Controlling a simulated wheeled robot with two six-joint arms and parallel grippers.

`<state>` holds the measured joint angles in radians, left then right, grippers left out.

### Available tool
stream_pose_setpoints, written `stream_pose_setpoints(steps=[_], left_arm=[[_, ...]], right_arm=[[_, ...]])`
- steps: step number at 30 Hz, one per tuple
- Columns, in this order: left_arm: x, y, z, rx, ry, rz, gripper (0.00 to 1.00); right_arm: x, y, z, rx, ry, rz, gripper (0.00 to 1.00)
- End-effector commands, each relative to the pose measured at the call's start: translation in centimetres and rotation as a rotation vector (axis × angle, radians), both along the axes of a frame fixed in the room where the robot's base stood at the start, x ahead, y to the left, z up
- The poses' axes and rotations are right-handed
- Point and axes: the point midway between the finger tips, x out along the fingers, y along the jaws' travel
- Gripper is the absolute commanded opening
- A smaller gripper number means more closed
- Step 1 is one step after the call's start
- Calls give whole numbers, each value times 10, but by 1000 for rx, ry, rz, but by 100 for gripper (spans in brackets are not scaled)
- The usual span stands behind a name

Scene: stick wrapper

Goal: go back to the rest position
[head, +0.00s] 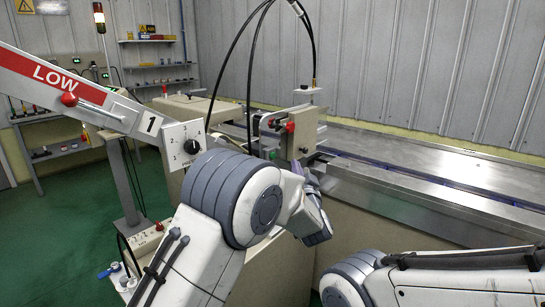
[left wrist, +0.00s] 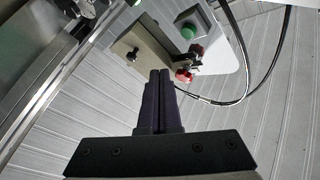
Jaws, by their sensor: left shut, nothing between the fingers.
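My left gripper (head: 318,236) is at the middle of the head view, in front of the machine body and below the box with the red knob. In the left wrist view its two dark fingers (left wrist: 160,76) lie side by side, shut and empty. My left arm bends in from the bottom and partly hides the gripper in the head view. My right arm shows at the bottom right, but its gripper is out of the picture.
A beige box with a red knob (head: 291,127) stands behind my left gripper; in the left wrist view a green button (left wrist: 188,31) and a red knob (left wrist: 184,76) show beyond the fingertips. A dial plate (head: 183,146) and a sloping LOW panel (head: 75,92) are on the left. A metal table (head: 440,180) extends right.

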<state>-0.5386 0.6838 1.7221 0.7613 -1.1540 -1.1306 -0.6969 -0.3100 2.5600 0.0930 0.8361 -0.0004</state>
Motion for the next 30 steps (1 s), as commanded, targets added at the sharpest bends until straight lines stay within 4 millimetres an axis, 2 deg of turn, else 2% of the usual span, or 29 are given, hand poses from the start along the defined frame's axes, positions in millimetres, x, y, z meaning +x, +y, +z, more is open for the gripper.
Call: stream_pose_setpoints(steps=[10, 14, 16, 17, 20, 24, 27, 30], left_arm=[[1, 4, -1, -12, 16, -11, 0], [-2, 22, -14, -81, 127, -83, 0], [-12, 39, -31, -149, 246, -133, 0], [-19, 48, -40, -185, 308, -151, 0], [-59, 80, -77, -308, 544, -175, 0], [-137, 123, -125, -460, 855, -111, 0], [-183, 143, -146, -527, 1000, -43, 0], [-218, 158, -159, -573, 1100, 20, 0]], right_arm=[[0, 0, 0, 0, 0, 0, 0], [0, 0, 0, 0, 0, 0, 0], [0, 0, 0, 0, 0, 0, 0], [0, 0, 0, 0, 0, 0, 0], [0, 0, 0, 0, 0, 0, 0], [0, 0, 0, 0, 0, 0, 0], [0, 0, 0, 0, 0, 0, 0], [0, 0, 0, 0, 0, 0, 0]])
